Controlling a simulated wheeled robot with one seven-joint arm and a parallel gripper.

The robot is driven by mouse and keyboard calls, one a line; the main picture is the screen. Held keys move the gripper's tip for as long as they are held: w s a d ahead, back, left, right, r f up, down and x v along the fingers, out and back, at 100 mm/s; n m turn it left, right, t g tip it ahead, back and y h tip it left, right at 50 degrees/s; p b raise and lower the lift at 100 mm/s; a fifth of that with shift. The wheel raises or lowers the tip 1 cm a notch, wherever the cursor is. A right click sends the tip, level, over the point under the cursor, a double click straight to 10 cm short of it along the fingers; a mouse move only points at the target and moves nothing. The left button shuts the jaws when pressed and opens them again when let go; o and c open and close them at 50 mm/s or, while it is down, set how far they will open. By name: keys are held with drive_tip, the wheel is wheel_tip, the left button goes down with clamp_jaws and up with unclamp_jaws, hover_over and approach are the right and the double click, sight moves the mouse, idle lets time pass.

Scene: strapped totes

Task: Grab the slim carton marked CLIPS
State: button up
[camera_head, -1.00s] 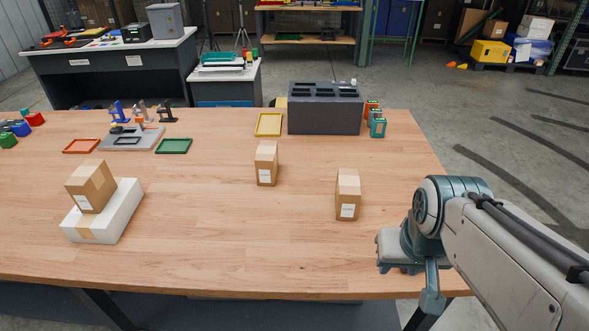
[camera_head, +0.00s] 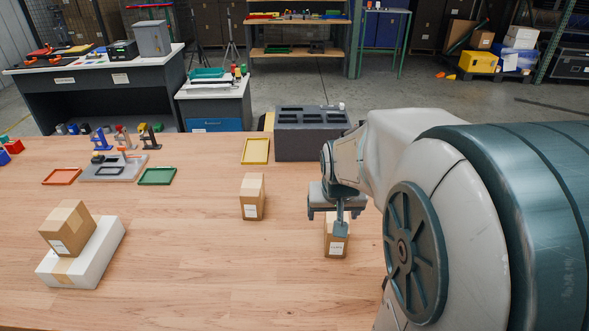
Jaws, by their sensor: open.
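Two slim brown cartons with white labels stand upright on the wooden table. The middle carton (camera_head: 253,197) is fully in view. The right carton (camera_head: 336,246) is partly hidden by my gripper (camera_head: 338,218). A wider brown carton (camera_head: 68,229) sits on a white box (camera_head: 81,254) at the left. The label print is too small to read, so I cannot tell which carton is marked CLIPS. My gripper is open and points down over the right carton's top; I cannot tell whether its fingers are beside the carton or still above it.
A dark slotted block (camera_head: 311,134) stands at the back, beside a yellow tray (camera_head: 255,151). A red tray (camera_head: 61,176), a green tray (camera_head: 157,176) and a grey fixture (camera_head: 113,167) lie at back left. My arm covers the table's right side. The front middle is clear.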

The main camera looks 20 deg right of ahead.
drive_tip(key=shift+w+d+f+m, duration=0.15)
drive_tip(key=shift+w+d, duration=0.4)
drive_tip(key=shift+d, duration=0.1)
drive_tip(key=shift+w+d+f+m, duration=0.1)
drive_tip(key=shift+w+d+m, duration=0.05)
drive_tip(key=shift+w+d, duration=0.4)
drive_tip(key=shift+w+d+f, duration=0.15)
drive_tip(key=shift+d+f, duration=0.05)
drive_tip(key=shift+d, duration=0.05)
drive_tip(key=x, duration=0.7)
drive_tip(key=shift+w+d+f, duration=0.1)
drive_tip(key=shift+d+f, duration=0.05)
drive_tip(key=shift+f, duration=0.05)
drive_tip(key=shift+b+x, duration=0.45)
drive_tip(key=shift+x, duration=2.6)
drive_tip(key=shift+w+d+f+b, duration=0.1)
drive_tip(key=shift+d+f+b, duration=0.05)
drive_tip(key=shift+b, duration=0.15)
drive_tip(key=c, duration=1.3)
